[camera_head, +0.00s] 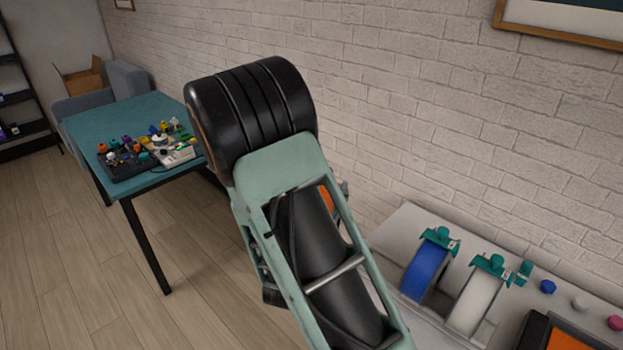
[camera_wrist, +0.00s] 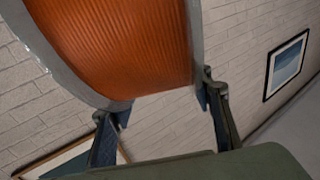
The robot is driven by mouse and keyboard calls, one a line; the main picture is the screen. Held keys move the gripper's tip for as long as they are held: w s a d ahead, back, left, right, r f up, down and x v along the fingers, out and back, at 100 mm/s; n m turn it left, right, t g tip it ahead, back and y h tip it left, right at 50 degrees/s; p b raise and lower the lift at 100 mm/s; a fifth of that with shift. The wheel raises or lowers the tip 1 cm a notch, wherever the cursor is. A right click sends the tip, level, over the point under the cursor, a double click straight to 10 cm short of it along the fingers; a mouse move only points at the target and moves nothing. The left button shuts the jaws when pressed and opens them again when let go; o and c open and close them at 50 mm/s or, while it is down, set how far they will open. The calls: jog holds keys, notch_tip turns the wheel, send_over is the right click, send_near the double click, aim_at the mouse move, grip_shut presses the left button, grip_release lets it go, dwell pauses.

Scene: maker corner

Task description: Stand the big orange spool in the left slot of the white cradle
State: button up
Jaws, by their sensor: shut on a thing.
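The big orange spool (camera_wrist: 125,45), orange windings between grey flanges, fills the upper part of the wrist view. My gripper (camera_wrist: 165,100) is shut on it, with one dark finger at each side against the grey rims. In the head view my arm hides most of the gripper and spool; only a small orange patch (camera_head: 328,199) shows beside the arm. I cannot clearly make out the white cradle or its left slot; my arm covers part of the pale bench.
The pale bench (camera_head: 408,225) at lower right bears a blue spool (camera_head: 424,272) and a white spool (camera_head: 472,303), both with teal parts on top, and small coloured pieces. A dark box (camera_head: 535,337) stands at its front. A teal table (camera_head: 135,110) with clutter stands left.

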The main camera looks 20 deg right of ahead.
jog(key=s+d+f+m+g+h+b, duration=0.1)
jog(key=s+d+f+m+g+h, duration=0.15)
jog(key=s, duration=0.35)
jog(key=s+d+f+m+g+h+b, duration=0.1)
jog(key=s+f+m+g+h+b, duration=0.15)
jog(key=s+h, duration=0.2)
jog(key=w+d+f, duration=0.1)
jog(key=w+d, duration=0.1)
jog(key=d, duration=0.4)
jog(key=w+d+f+g, duration=0.1)
jog(key=w+d+f, duration=0.1)
jog(key=d, duration=0.4)
jog(key=shift+w+d+f+m+b, duration=0.15)
jog(key=shift+w+d+m+b, duration=0.25)
jog(key=shift+w, duration=0.35)
dwell(0.7)
jog(key=shift+a, duration=0.15)
dwell(0.4)
